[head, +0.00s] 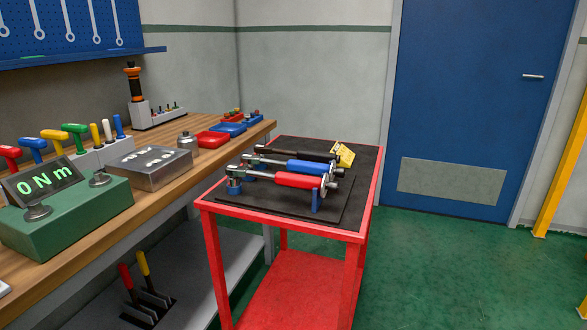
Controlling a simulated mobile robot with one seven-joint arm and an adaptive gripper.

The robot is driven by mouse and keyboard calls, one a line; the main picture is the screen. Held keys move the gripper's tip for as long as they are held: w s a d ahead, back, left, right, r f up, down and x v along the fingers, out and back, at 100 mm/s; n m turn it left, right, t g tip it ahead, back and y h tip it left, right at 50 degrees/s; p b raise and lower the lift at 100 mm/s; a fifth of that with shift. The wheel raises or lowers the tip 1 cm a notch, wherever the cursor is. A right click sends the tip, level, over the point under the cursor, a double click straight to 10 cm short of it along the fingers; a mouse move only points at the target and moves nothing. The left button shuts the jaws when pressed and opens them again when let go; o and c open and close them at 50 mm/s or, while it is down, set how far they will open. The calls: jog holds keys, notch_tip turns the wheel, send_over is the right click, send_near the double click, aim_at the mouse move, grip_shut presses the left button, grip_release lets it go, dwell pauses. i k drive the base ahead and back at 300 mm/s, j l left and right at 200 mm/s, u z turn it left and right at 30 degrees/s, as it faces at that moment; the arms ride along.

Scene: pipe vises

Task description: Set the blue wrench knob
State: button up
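Three torque-type wrenches lie side by side on the dark mat of the red cart in the head view. The blue-handled wrench (306,167) is the middle one, between the black-handled wrench (295,152) behind and the red-handled wrench (298,180) in front. The blue wrench's metal knob end (338,173) points right; its head lies to the left and is partly hidden by the front wrench. Any scale or setting on the knob is too small to read. My gripper is not in view.
The red cart (291,221) stands beside a wooden workbench (150,197). A yellow tag or card (344,154) stands at the mat's back right. A green tester (70,212) reading "0Nm" is on the bench. Green floor is open right of the cart, before a blue door (470,90).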

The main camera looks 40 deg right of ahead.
aim_at(339, 171)
jog(key=z, duration=1.3)
